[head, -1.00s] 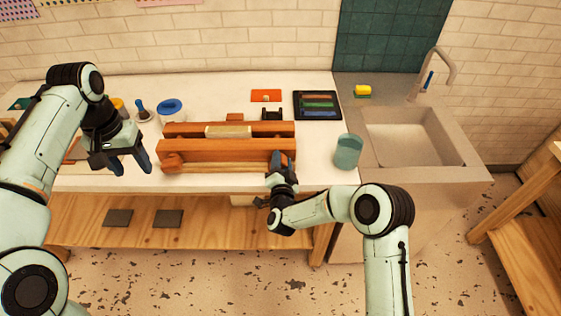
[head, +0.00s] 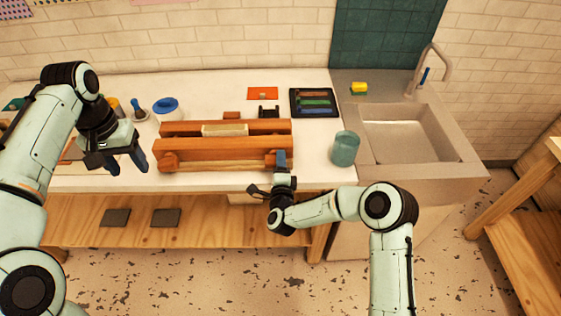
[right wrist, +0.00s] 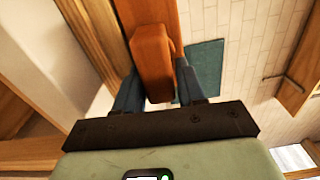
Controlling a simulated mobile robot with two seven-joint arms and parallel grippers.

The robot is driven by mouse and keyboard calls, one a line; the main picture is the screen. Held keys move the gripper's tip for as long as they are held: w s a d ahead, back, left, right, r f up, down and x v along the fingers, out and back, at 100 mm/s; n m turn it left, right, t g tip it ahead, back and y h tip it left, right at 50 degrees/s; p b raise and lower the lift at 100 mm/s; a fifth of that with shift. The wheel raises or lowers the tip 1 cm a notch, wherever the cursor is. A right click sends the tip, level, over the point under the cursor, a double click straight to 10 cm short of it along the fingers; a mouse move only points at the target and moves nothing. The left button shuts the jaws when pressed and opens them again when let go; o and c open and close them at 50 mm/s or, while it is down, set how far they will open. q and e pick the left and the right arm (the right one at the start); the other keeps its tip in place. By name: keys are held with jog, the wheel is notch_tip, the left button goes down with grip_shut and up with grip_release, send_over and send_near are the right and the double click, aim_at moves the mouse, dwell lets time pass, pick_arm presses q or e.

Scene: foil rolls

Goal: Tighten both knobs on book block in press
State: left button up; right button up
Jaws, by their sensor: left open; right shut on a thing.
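The wooden book press (head: 215,147) lies on the white bench top, with a pale book block (head: 225,130) between its two long beams. A knob (head: 166,160) is on the left end of the front beam. My left gripper (head: 138,168) is open and empty, left of that knob and apart from it. My right gripper (head: 281,158) is at the right end of the front beam. In the right wrist view its fingers are shut on the orange-brown right knob (right wrist: 152,62), one on each side. In the head view this knob is mostly hidden behind the gripper.
A teal cup (head: 345,149) stands right of the press, near the sink (head: 402,137). A dark tray (head: 315,103) and an orange card (head: 262,93) lie behind. A blue-lidded jar (head: 166,108) stands behind left. The bench front left of the cup is clear.

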jog(key=shift+s+a+f+m, duration=0.2)
jog(key=shift+f+m, duration=0.1)
jog(key=shift+m, duration=0.2)
jog(key=o, duration=0.9)
jog(key=shift+d+r, duration=0.1)
jog(key=shift+r, duration=0.05)
jog(key=shift+s, duration=0.1)
jog(key=s, duration=1.2)
